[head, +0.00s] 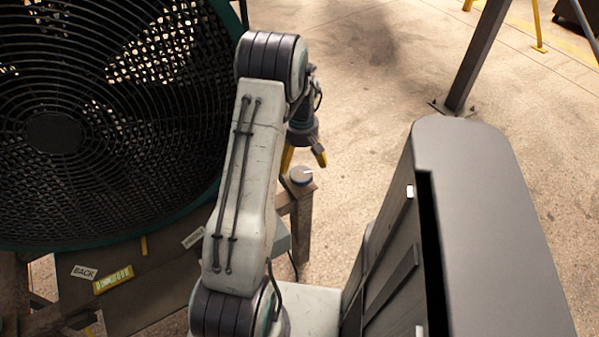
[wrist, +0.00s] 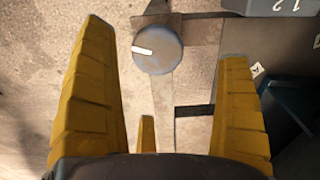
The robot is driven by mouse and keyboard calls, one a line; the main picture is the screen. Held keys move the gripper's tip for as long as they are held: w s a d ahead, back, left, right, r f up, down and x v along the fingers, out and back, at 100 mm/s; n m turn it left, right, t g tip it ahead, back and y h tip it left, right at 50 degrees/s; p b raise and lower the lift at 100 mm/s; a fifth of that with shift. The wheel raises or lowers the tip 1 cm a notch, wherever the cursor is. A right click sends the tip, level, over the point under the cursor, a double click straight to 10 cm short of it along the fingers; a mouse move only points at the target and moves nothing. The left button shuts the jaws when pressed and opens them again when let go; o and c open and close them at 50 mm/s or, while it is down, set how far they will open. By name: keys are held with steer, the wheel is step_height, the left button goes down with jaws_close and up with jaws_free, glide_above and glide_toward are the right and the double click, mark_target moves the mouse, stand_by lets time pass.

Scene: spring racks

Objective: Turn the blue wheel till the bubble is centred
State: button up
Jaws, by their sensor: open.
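The wheel is a round blue-grey knob (wrist: 157,49) with a white pointer mark; it sits on a post and also shows in the head view (head: 300,175). My gripper (head: 303,160) is open, with yellow fingers above the knob. In the wrist view the knob appears between the fingertips (wrist: 165,42), and I see no finger touching it.
A large caged fan (head: 53,133) stands at left on a dark base with a BACK label (head: 85,272). A dark post (head: 477,55) stands at upper right. Bare concrete floor (head: 370,90) lies beyond my arm.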

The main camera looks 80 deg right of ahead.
mark_target(301, 173)
steer(key=shift+d+n, duration=0.15)
steer(key=shift+n, duration=1.05)
steer(key=shift+f, duration=3.65)
steer(key=c, duration=1.2)
